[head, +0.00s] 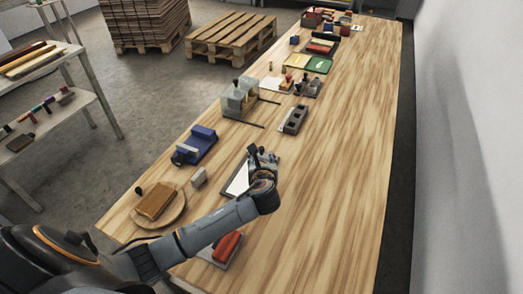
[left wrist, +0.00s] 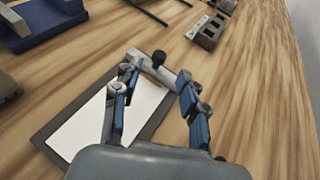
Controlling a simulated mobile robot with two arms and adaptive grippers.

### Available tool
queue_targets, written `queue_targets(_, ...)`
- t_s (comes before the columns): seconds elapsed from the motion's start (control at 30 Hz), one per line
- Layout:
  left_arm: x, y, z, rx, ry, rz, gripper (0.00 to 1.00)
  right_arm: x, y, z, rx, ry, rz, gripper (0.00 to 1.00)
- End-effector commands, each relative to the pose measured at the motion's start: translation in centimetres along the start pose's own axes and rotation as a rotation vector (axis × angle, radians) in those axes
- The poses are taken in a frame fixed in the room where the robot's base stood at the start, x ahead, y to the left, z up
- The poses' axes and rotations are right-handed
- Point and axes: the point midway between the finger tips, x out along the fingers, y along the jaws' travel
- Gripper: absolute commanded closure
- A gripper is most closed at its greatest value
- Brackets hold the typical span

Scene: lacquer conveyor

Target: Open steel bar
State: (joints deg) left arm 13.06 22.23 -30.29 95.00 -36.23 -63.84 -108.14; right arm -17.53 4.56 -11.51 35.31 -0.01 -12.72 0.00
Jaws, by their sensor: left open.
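The steel bar (left wrist: 148,65) is a light grey bar with a black ball knob (left wrist: 158,58), lying across the far end of a dark grey plate (left wrist: 48,138) in the left wrist view. A white sheet (left wrist: 88,132) lies on the plate. My left gripper (left wrist: 156,76) is open above this end, one finger on each side of the bar's middle, with nothing between the fingers that I can tell is gripped. In the head view my left gripper (head: 262,157) hides most of the bar, and the white sheet (head: 239,180) shows beside it. My right gripper is out of view.
A blue device (head: 196,147) and a round board with a brown block (head: 155,202) are to the left. A red-topped block (head: 227,246) is nearer, beneath my arm. A grey block with holes (head: 295,119) stands beyond. The table's right side (head: 340,180) is clear.

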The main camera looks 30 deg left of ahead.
Motion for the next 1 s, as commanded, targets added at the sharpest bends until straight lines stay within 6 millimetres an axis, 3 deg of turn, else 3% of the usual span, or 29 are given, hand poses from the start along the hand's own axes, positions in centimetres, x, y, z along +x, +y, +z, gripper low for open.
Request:
queue_targets(0.1,2.3,0.0,0.1,-0.001,0.0,0.002,0.57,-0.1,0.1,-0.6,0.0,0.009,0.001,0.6)
queue_targets(0.3,4.8,0.0,0.0,-0.002,0.001,0.0,0.57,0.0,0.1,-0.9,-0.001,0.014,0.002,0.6)
queue_targets(0.77,5.7,0.0,0.0,-0.003,0.001,-0.001,0.57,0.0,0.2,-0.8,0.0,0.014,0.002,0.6)
queue_targets(0.97,5.7,0.0,0.0,-0.003,0.001,-0.001,0.98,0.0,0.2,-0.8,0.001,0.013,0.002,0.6)
queue_targets(1.0,5.7,0.0,0.0,-0.003,0.001,-0.001,1.0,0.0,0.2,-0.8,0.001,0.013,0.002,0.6)
